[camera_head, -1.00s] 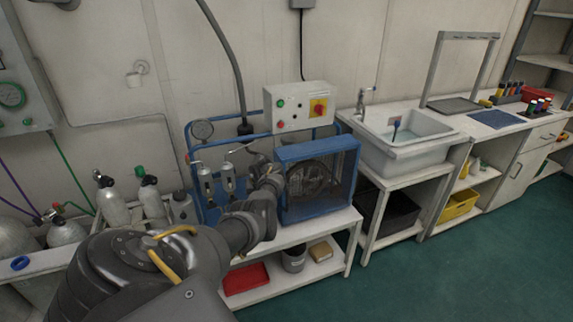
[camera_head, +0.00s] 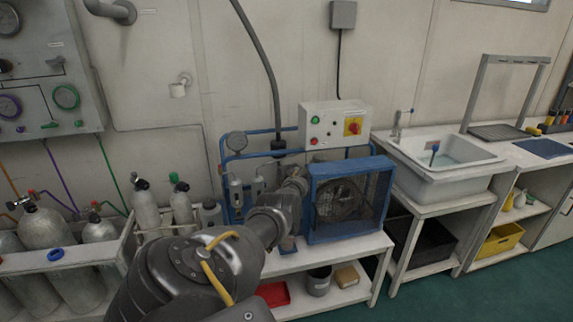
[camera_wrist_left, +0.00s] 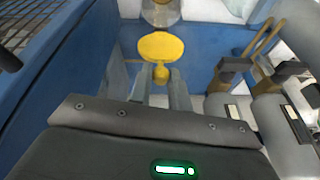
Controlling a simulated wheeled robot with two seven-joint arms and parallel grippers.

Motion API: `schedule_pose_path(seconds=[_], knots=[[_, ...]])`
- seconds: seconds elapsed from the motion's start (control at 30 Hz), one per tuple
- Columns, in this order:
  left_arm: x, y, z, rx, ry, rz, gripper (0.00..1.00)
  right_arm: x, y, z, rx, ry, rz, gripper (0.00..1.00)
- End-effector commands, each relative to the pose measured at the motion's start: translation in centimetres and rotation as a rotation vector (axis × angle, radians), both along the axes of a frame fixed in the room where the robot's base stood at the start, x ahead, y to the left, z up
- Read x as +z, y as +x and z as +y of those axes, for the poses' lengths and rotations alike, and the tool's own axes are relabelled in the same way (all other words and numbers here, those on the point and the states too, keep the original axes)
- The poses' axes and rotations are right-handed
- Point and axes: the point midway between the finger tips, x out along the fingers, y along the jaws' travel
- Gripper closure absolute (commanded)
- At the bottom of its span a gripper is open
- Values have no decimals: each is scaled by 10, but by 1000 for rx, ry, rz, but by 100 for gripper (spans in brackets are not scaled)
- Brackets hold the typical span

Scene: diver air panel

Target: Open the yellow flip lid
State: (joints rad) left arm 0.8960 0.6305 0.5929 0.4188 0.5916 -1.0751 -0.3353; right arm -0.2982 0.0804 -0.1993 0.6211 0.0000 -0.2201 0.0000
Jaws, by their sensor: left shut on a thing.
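The yellow flip lid (camera_wrist_left: 161,46) shows in the left wrist view as a round yellow disc with a small yellow knob below it, against a blue surface. My left gripper (camera_wrist_left: 160,78) has its two fingers on either side of the knob and is shut on it. How far the lid is tilted I cannot tell. In the head view my left arm reaches to the blue-framed compressor (camera_head: 348,200), beside its fan housing. The lid and the fingertips are hidden there. My right gripper is in neither view.
A control box (camera_head: 333,125) stands above the compressor. Gas cylinders (camera_head: 146,207) stand in a rack to the left, and a sink (camera_head: 440,160) is to the right. In the wrist view, grey cylindrical parts (camera_wrist_left: 285,125) are close on the right and a mesh guard (camera_wrist_left: 25,25) is at upper left.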

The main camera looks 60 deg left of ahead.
Motion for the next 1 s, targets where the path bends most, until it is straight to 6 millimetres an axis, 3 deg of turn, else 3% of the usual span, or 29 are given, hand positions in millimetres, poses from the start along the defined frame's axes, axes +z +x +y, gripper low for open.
schedule_pose_path(seconds=[0.17,0.2,0.37,0.67,1.0], knots=[[3,0,3,2,12,-4,100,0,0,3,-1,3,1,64],[4,0,3,2,12,-4,80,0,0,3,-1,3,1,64],[3,1,2,1,8,-2,61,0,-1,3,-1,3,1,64],[4,2,0,-2,5,-1,61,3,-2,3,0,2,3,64],[55,-4,-15,-1,8,-2,61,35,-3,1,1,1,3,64]])
